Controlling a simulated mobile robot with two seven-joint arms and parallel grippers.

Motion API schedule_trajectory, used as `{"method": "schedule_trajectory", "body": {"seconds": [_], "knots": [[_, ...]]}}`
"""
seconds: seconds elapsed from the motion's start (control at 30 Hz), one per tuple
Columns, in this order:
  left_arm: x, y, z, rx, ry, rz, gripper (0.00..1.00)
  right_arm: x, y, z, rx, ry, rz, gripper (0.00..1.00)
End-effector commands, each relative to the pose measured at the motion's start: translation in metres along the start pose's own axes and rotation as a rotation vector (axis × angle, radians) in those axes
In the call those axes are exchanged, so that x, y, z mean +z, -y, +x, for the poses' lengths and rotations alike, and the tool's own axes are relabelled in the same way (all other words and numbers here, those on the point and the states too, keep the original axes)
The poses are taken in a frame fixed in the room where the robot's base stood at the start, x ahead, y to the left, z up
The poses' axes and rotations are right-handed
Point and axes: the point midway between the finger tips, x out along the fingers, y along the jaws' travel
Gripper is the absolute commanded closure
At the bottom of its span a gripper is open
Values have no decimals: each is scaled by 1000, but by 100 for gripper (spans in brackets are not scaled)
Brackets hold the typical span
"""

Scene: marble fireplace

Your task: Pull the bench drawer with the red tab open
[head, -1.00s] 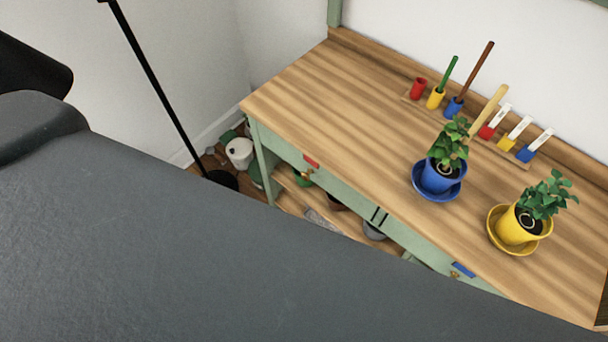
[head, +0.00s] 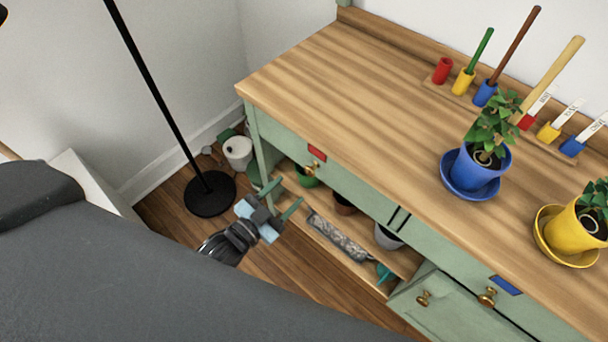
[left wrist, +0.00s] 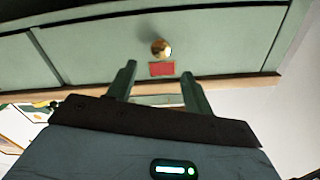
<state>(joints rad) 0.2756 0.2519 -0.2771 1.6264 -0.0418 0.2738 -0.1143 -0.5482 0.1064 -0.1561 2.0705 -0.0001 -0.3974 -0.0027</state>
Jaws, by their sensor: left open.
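The bench drawer with the red tab (head: 345,183) is the left drawer under the wooden top, and its pale green front looks flush with the bench. The red tab (head: 317,154) sits above a brass knob (head: 312,167). My left gripper (head: 287,194) is open and empty, in front of and a little below the knob, apart from it. In the left wrist view the drawer appears upside down, with the brass knob (left wrist: 161,47) and red tab (left wrist: 162,69) between the lines of my open fingers (left wrist: 159,72). My right gripper is not in view.
A second drawer with a blue tab (head: 506,285) is to the right, above a cupboard door (head: 445,305). A black lamp stand (head: 210,194) is left of the bench. Potted plants (head: 480,168) stand on top.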

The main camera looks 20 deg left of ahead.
Motion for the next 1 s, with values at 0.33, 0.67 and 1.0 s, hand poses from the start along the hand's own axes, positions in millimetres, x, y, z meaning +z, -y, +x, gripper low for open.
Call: {"method": "schedule_trajectory", "body": {"seconds": [0.33,0.67,1.0], "knots": [[-1,0,50,-1,-1,-1,49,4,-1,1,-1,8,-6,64],[0,0,73,0,1,-1,49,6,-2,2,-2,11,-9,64],[0,0,73,0,2,-1,63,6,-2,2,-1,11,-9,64]]}}
